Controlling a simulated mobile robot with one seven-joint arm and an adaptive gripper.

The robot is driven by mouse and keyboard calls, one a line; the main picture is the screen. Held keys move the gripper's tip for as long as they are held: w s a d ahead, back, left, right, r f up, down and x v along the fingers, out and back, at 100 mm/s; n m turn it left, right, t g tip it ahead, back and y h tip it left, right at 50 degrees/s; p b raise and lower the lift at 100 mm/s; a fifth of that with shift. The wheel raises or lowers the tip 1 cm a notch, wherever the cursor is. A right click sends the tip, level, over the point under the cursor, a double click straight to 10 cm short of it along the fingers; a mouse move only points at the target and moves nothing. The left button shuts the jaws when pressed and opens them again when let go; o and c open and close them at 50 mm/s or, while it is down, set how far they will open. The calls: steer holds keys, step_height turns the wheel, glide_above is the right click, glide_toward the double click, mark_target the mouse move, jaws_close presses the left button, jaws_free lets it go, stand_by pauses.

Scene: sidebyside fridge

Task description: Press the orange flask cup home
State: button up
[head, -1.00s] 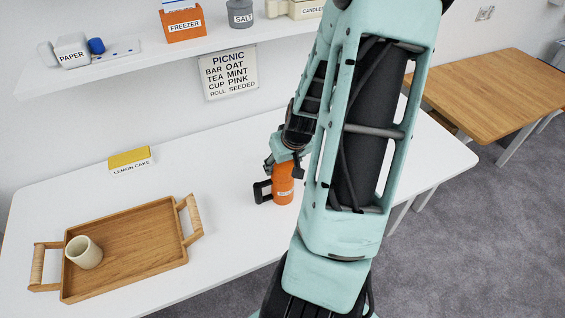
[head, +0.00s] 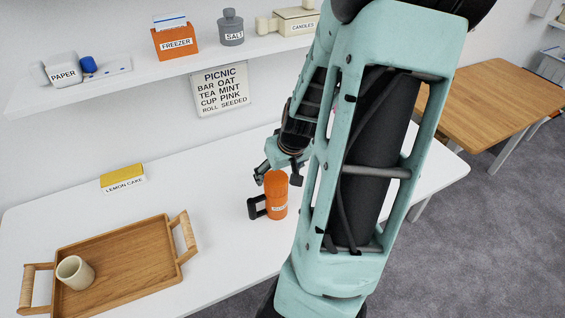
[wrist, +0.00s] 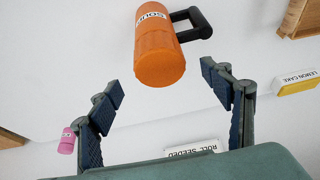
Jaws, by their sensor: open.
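The orange flask (head: 276,199) stands upright on the white table, with a black handle on its left and a white label low on its front. Its orange top (head: 276,178) appears to be the cup; I cannot tell how closely it sits on the body. My gripper (head: 284,172) is just above and behind the flask in the head view, partly hidden by my arm. In the wrist view the flask (wrist: 160,50) lies beyond the fingertips, and my gripper (wrist: 162,86) is open with nothing between its fingers.
A wooden tray (head: 140,280) holding a cream cup (head: 75,272) is at the left. A yellow lemon cake box (head: 122,178) stands behind it. A small pink item (wrist: 67,141) shows in the wrist view. A shelf (head: 130,82) runs above. Table between tray and flask is clear.

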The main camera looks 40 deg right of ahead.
steer(key=v, duration=0.6)
steer(key=shift+r, duration=0.35)
steer(key=shift+s, duration=0.15)
